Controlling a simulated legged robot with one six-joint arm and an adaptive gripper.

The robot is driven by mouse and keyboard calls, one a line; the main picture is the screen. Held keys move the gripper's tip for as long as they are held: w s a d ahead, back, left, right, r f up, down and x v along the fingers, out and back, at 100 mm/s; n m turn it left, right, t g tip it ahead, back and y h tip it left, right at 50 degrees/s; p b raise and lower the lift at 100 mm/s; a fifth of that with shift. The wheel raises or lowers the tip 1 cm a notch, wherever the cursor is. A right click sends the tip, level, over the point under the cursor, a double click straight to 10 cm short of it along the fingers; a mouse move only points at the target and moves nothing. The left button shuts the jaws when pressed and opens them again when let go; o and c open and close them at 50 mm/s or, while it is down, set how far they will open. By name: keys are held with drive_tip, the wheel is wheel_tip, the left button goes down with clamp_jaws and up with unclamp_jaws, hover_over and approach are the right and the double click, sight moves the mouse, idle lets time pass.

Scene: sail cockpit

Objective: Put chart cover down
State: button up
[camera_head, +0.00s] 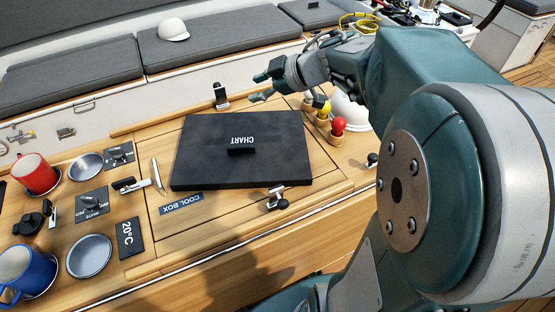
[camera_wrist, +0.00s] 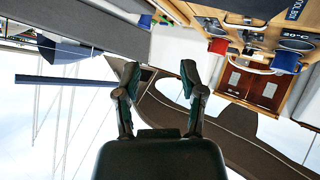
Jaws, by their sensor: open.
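The chart cover (camera_head: 220,165) is a black flat panel lettered CHART, with a small black handle block (camera_head: 241,151) near its middle. It lies over the wooden cockpit table; I cannot tell whether it is fully flat. My gripper (camera_head: 258,87) is above and beyond the panel's far edge in the head view, apart from it. In the wrist view my gripper (camera_wrist: 160,82) has its two fingers spread with nothing between them. A dark panel edge (camera_wrist: 245,8) at the top of the wrist view may be the cover.
Black latches stand at the far edge (camera_head: 221,95) and near edge (camera_head: 277,197) of the panel. Red and yellow knobs (camera_head: 338,126) are at its right. A red mug (camera_head: 35,174), blue mug (camera_head: 26,273) and steel bowls (camera_head: 89,256) are at left. A white cap (camera_head: 173,29) lies on the cushion.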

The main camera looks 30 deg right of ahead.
wheel_tip(320, 180, up, 6)
drive_tip(key=w+r+m+t+h, duration=0.1)
drive_tip(key=w+m+t+h, duration=0.15)
drive_tip(key=t+h, duration=0.2)
drive_tip(key=s+d+r+m+t+h, duration=0.1)
drive_tip(key=s+d+m+h, duration=0.3)
drive_tip(key=m+h, duration=0.25)
drive_tip(key=s+a+f+m+g+y, duration=0.1)
drive_tip(key=s+a+f+g, duration=0.1)
drive_tip(key=s, duration=0.4)
drive_tip(key=s+a+f+m+g+y, duration=0.1)
drive_tip(key=s+a+f+g, duration=0.2)
drive_tip(key=s+a+f, duration=0.1)
drive_tip(key=s+a+f+m+g+y, duration=0.1)
drive_tip(key=s+a+f+g, duration=0.2)
drive_tip(key=s+f, duration=0.2)
drive_tip(key=shift+s+f+m+g+y, duration=0.15)
drive_tip(key=shift+s+f+m+y, duration=0.05)
drive_tip(key=shift+s, duration=0.7)
drive_tip(key=shift+s+f+m+g+y, duration=0.1)
drive_tip(key=shift+s+f+m+y, duration=0.1)
drive_tip(key=shift+s, duration=0.7)
drive_tip(key=shift+r, duration=0.1)
